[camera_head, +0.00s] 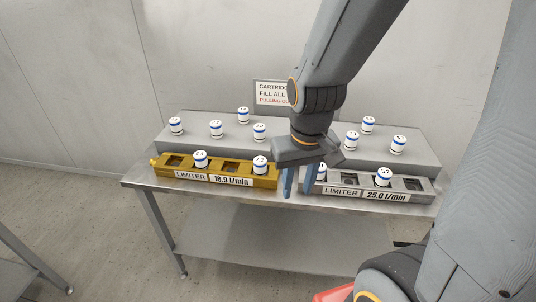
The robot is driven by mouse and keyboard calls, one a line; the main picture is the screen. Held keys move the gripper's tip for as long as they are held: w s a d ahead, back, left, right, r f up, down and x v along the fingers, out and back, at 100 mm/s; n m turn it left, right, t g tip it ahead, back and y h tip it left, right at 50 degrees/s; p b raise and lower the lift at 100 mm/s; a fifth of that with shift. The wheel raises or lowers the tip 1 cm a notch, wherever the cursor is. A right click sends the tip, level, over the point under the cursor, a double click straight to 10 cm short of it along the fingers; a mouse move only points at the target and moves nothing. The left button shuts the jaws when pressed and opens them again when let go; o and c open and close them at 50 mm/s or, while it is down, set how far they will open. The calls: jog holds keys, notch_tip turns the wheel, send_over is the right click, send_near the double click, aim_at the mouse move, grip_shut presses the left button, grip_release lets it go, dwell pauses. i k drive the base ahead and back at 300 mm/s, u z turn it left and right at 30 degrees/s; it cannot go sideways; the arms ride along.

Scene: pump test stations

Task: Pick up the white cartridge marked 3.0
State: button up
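Several white cartridges with blue bands stand upright; their marks are too small to read for sure, so I cannot tell which is 3.0. On the raised grey shelf, some stand at the left, such as one cartridge (216,129), and some at the right, such as another (398,144). Two sit in the gold limiter block (246,182): one left (200,158), one right (260,165). The grey limiter block (330,189) holds one (384,177) and another (322,172) partly hidden by my gripper. My gripper (298,187) points down between the blocks, blue fingers apart, nothing visible between them.
The blocks and raised shelf (300,150) stand on a steel table (145,176) with a lower shelf. A wall sign (270,93) is partly hidden by my arm. Both blocks have empty sockets.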

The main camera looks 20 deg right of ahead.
aim_at(259, 128)
jog(key=z, duration=0.15)
jog(key=k, duration=0.35)
jog(key=u, duration=1.05)
jog(key=i, duration=1.2)
jog(key=z, duration=0.65)
jog(key=i, duration=0.4)
jog(key=z, duration=0.5)
